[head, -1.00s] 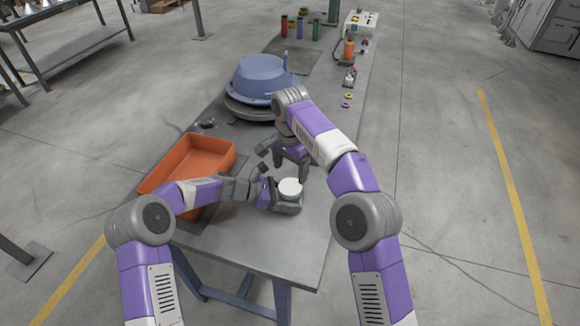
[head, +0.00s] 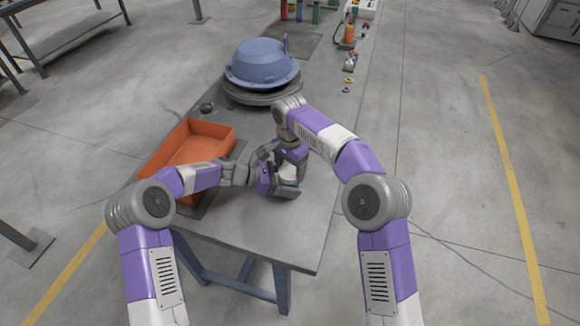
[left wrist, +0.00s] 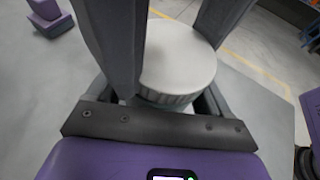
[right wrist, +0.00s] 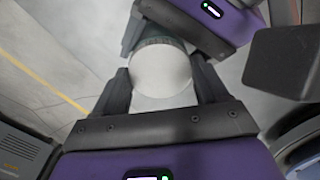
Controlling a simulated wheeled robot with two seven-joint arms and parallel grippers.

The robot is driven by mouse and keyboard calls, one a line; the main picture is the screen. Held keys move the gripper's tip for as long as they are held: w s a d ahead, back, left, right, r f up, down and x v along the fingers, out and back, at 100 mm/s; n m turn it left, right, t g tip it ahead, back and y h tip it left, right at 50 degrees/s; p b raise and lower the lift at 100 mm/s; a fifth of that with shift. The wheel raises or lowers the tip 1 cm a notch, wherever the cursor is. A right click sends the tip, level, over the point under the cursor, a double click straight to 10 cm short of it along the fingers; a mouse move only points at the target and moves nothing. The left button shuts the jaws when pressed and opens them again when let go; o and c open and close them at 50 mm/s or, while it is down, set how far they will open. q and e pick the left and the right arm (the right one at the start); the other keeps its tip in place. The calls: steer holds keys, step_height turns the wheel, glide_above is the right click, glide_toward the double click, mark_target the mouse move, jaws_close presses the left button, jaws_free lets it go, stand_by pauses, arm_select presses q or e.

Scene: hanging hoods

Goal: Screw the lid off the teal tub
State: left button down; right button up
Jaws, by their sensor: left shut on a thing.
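The teal tub (right wrist: 153,42) with its round white lid (left wrist: 178,62) is upright above the near part of the bench, largely hidden by my grippers in the head view. My left gripper (head: 284,187) is shut around the tub's side, below the lid. My right gripper (head: 289,170) points down from above, with its fingers on either side of the lid, which shows between them in the right wrist view (right wrist: 160,72). The right fingers look open, close beside the lid's rim; I cannot see contact clearly.
An orange bin (head: 225,143) stands left of the grippers on the grey bench (head: 262,238). A blue hood (head: 262,64) rests on a round stand behind. Small coloured parts and bottles are farther back. The bench's near right corner is clear.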

steer(key=shift+c, duration=1.2)
steer(key=o, duration=1)
steer(key=shift+o, duration=0.2)
steer(key=shift+r, duration=2.3)
arm_select(q)
jaws_free()
steer(key=shift+a, duration=0.1)
